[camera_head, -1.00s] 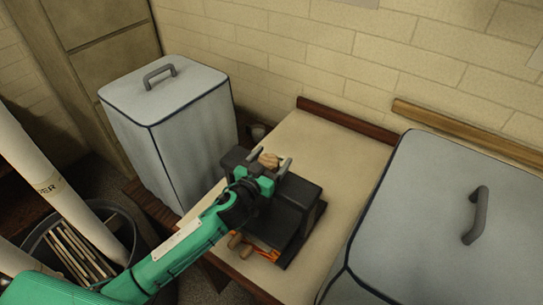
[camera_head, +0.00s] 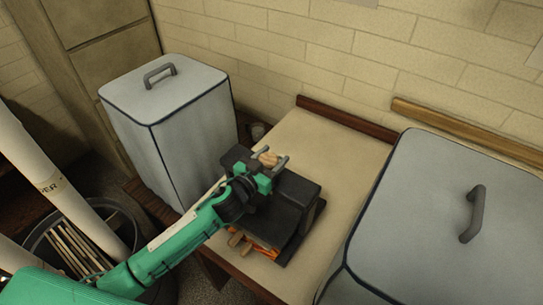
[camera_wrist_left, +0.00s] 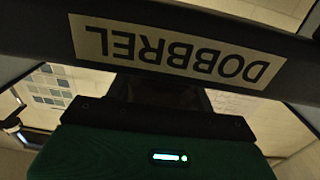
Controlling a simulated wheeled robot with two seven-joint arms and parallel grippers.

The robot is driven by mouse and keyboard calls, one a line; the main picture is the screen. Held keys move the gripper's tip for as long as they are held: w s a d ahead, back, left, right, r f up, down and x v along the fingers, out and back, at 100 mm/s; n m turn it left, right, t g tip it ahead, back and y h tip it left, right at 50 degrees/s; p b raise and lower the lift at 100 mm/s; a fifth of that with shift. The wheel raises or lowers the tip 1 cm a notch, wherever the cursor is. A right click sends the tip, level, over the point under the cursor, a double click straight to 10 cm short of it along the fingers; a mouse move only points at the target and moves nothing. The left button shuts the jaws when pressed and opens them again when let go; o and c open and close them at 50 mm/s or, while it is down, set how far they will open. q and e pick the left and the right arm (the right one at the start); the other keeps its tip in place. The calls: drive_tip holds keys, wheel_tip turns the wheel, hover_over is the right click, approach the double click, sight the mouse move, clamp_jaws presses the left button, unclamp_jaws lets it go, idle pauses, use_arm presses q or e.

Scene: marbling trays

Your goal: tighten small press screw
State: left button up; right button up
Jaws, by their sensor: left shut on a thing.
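The small press (camera_head: 296,192) is a dark, boxy frame on the pale table top, with orange showing low at its front. Its screw has a light wooden knob (camera_head: 268,158) on top. My left gripper (camera_head: 270,161) has its two grey fingers on either side of the knob and is shut on it. In the left wrist view a dark bar with an upside-down DOBBREL label (camera_wrist_left: 180,50) crosses close to the camera; the knob and fingertips cannot be made out there. My right gripper is not in view.
A grey covered box with a handle (camera_head: 170,130) stands left of the press, and another (camera_head: 440,200) stands at the right. A bin of wooden sticks (camera_head: 75,245) is at lower left. The table top (camera_head: 335,145) behind the press is clear.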

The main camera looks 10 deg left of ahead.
use_arm(q)
drive_tip(key=m+g+h+p, duration=0.1)
drive_tip(key=h, duration=0.1)
drive_tip(key=m+g+h+p, duration=0.1)
drive_tip(key=m+h, duration=0.1)
drive_tip(key=shift+d+r, duration=0.1)
drive_tip(key=shift+r, duration=0.1)
drive_tip(key=shift+s+d+f+m+g+h+p, duration=0.1)
drive_tip(key=shift+m+g+h+p, duration=0.1)
drive_tip(key=shift+m+g+h, duration=0.45)
drive_tip(key=shift+s+d+m+g+h+p, duration=0.1)
drive_tip(key=shift+m+g+h+p, duration=0.1)
drive_tip(key=shift+m+g+h, duration=0.45)
drive_tip(key=shift+g, duration=0.5)
drive_tip(key=shift+s+h, duration=0.1)
drive_tip(key=shift+h, duration=0.2)
drive_tip(key=o, duration=1)
drive_tip(key=shift+f, duration=0.1)
